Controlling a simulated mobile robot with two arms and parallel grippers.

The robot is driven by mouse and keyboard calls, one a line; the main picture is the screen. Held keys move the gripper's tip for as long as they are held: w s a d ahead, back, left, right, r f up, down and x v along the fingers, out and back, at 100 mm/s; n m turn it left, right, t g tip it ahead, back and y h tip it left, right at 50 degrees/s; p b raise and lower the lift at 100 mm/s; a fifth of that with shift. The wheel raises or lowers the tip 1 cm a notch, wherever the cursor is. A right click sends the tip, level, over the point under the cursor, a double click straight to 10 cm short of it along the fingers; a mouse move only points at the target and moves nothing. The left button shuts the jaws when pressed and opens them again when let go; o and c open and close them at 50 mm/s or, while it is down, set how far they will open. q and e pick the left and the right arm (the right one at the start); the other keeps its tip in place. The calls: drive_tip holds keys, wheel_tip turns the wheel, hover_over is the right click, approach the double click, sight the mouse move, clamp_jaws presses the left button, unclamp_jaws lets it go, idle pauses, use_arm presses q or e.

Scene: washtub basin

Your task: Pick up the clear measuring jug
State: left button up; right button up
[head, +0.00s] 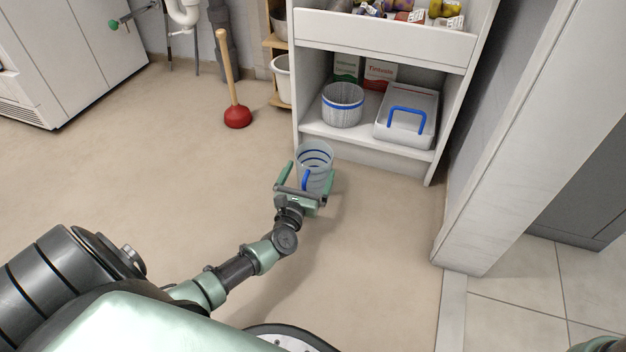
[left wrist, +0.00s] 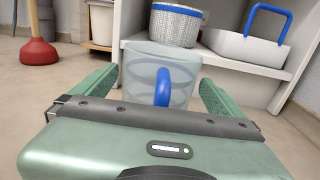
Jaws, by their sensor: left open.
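The clear measuring jug (head: 315,158) has blue rings and a blue handle and appears to stand upright on the floor in front of the shelf unit. My left gripper (head: 308,177) is open, with one green finger on each side of the jug. In the left wrist view the jug (left wrist: 142,72) sits between the two fingers, its blue handle facing the palm. A gap shows beside the right finger; contact on the left side is unclear. The jug's base is hidden behind the gripper.
The white shelf unit (head: 365,151) behind the jug holds a woven basket (head: 342,106) and a white tub with a blue handle (head: 392,131). A red plunger (head: 237,116) stands to the left. A pale wall end (head: 520,130) rises at right.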

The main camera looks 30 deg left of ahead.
use_arm(q)
drive_tip(key=shift+x, duration=1.05)
drive_tip(key=c, duration=1.2)
drive_tip(key=shift+o, duration=0.2)
drive_tip(key=shift+r, duration=0.1)
